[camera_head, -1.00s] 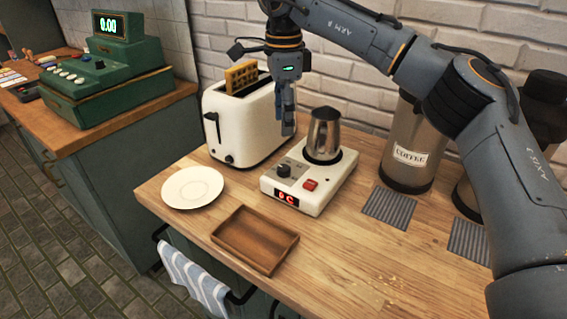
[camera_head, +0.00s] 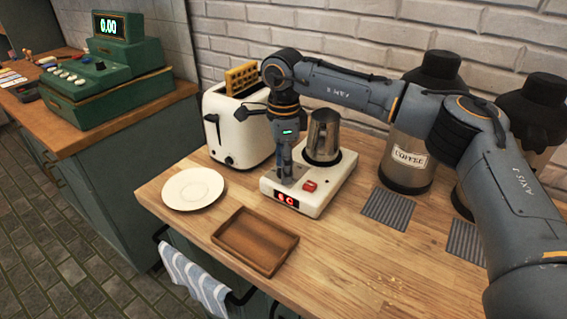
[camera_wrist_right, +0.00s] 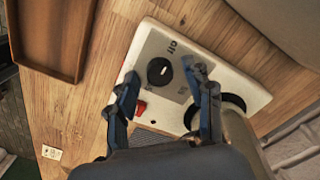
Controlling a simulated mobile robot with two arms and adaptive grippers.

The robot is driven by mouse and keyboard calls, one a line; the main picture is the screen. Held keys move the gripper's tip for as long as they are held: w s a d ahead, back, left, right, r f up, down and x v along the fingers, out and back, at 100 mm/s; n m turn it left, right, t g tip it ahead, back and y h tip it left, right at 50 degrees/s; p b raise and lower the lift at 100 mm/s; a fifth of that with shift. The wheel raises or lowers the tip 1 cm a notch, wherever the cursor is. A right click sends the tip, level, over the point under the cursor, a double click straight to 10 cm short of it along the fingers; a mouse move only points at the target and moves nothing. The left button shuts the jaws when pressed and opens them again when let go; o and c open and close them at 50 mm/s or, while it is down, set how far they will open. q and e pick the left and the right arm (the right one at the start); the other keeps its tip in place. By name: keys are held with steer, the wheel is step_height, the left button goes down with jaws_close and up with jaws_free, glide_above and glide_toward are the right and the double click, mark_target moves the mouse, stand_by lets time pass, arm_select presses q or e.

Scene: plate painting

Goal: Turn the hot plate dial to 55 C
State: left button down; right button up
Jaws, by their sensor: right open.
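The white hot plate (camera_head: 322,199) stands on the wooden counter, with a steel pitcher (camera_head: 322,138) on its round heating disc. Its red display (camera_head: 286,199) shows a digit and a C; I cannot read the digit surely. A red switch (camera_head: 310,186) sits beside the display. The black dial (camera_wrist_right: 160,71) shows in the right wrist view on a grey panel, a little beyond my fingertips. My right gripper (camera_head: 286,180) points down over the dial and hides it in the head view. My left gripper is not in view.
A white toaster (camera_head: 240,125) with a waffle stands left of the hot plate. A white plate (camera_head: 193,188) and a wooden tray (camera_head: 255,241) lie in front. Coffee dispensers (camera_head: 405,150) stand at the right.

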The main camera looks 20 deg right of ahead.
jaws_close()
steer(key=shift+m, duration=0.4)
steer(key=m, duration=0.3)
steer(key=shift+m+b, duration=0.3)
steer(key=shift+m, duration=0.1)
steer(key=m, duration=0.4)
steer(key=m+b, duration=0.1)
steer(key=m, duration=0.6)
steer(key=shift+m, duration=0.3)
steer(key=m, duration=0.3)
steer(key=shift+m, duration=2.2)
